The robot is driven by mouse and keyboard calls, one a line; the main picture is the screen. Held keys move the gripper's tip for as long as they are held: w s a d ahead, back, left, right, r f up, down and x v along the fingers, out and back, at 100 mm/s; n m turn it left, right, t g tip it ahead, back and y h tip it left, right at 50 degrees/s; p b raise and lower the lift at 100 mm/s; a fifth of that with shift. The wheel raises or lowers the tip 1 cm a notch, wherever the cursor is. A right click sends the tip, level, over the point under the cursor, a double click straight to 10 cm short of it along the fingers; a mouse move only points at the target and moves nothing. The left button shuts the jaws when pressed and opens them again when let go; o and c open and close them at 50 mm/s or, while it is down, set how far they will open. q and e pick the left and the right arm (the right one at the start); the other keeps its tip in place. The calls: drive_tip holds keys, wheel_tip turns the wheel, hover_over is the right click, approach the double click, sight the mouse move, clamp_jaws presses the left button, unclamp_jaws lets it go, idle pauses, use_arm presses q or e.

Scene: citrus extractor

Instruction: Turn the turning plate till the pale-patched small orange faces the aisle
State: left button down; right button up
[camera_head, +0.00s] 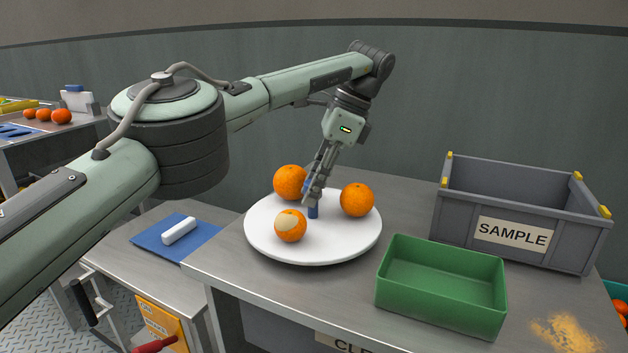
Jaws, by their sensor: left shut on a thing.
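The white turning plate (270,240) lies on the grey metal counter and carries three oranges. The pale-patched small orange (291,226) sits at the plate's front, its pale patch on the upper left of the side I see. A larger orange (290,182) sits at the back left and another (357,200) at the right. A blue peg (313,211) stands up near the plate's middle. My left gripper (312,198) points down there and is shut on the blue peg, its fingers hiding the peg's upper part. My right gripper is not in view.
An empty green tray (441,307) stands right of the plate, with a grey crate (468,222) marked SAMPLE behind it. Orange powder (568,334) lies at the front right. A blue mat (160,243) with a white block (179,231) is on a lower surface at left.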

use_arm(q)
drive_tip(key=shift+a, duration=0.1)
idle(0.3)
drive_tip(key=c, duration=1.2)
unclamp_jaws()
